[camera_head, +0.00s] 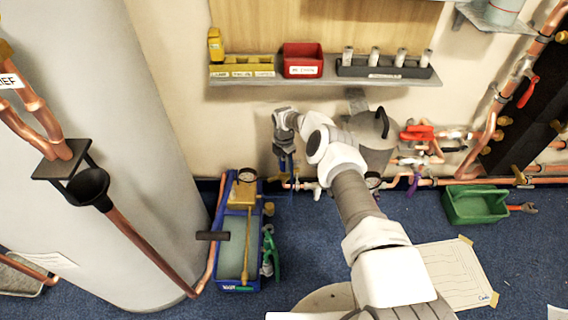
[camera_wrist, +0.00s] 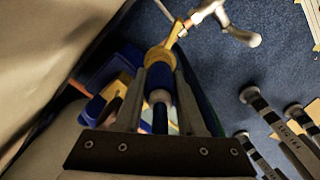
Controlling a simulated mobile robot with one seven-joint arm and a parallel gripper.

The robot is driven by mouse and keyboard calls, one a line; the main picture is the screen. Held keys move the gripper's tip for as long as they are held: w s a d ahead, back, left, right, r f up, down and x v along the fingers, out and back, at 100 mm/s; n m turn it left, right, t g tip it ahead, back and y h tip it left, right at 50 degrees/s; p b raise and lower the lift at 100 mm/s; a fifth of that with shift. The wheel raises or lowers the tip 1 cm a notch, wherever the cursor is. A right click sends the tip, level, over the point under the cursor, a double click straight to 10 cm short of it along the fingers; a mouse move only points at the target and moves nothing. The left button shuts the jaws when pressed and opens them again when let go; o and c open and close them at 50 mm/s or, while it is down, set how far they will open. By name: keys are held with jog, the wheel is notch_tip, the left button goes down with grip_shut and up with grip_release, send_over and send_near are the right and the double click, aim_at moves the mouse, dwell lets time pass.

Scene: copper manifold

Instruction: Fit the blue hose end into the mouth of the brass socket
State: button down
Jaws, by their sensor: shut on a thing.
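In the wrist view my gripper (camera_wrist: 163,80) is shut on the blue hose (camera_wrist: 160,118), which runs up between the fingers with a pale band around it. The brass socket (camera_wrist: 160,55) lies straight beyond the fingertips, in line with the hose. The hose end is at or very close to the socket's mouth; the fingers hide the meeting point, so I cannot tell whether it is inside. In the head view my gripper (camera_head: 283,158) points down near the wall, above the low copper pipework. The socket is too small there to make out clearly.
A blue tub (camera_head: 256,278) with a brass pump stands left of my gripper. A wall shelf (camera_head: 330,82) with a red bin (camera_head: 302,60) is above. A grey vessel (camera_head: 372,130) and red-handled valves stand right. A green tray (camera_head: 475,205) is on the carpet.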

aim_at(284, 157)
jog(key=shift+f, duration=0.7)
dwell(0.4)
jog(key=shift+c, duration=2.1)
grip_release()
notch_tip(284, 157, up, 8)
jog(key=p, duration=0.3)
jog(key=shift+f, duration=0.2)
